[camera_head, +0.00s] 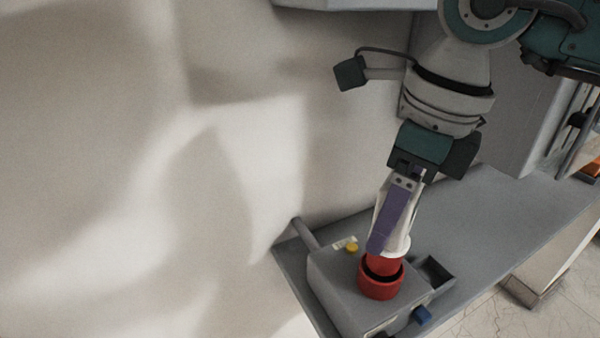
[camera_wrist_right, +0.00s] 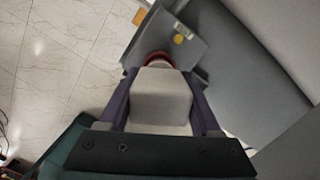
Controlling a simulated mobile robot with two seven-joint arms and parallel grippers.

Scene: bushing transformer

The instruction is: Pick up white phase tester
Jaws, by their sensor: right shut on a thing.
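The white phase tester (camera_wrist_right: 160,98) is a pale block between the purple fingers of my right gripper (camera_head: 391,235) in the right wrist view. In the head view its white side (camera_head: 405,240) shows beside the near finger. The gripper points down and is shut on it. Below the white part is a red end (camera_head: 384,263), at or just inside a wider red ring (camera_head: 380,283) on top of a grey box. I cannot tell how deep it sits. The fingers hide much of the tester. My left gripper is not in view.
The grey box (camera_head: 335,285) has a yellow button (camera_head: 352,247), a blue knob (camera_head: 421,315) and an open square recess (camera_head: 435,273). It stands on a grey shelf (camera_head: 500,215) along a pale wall. The shelf is clear to the right of the box.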

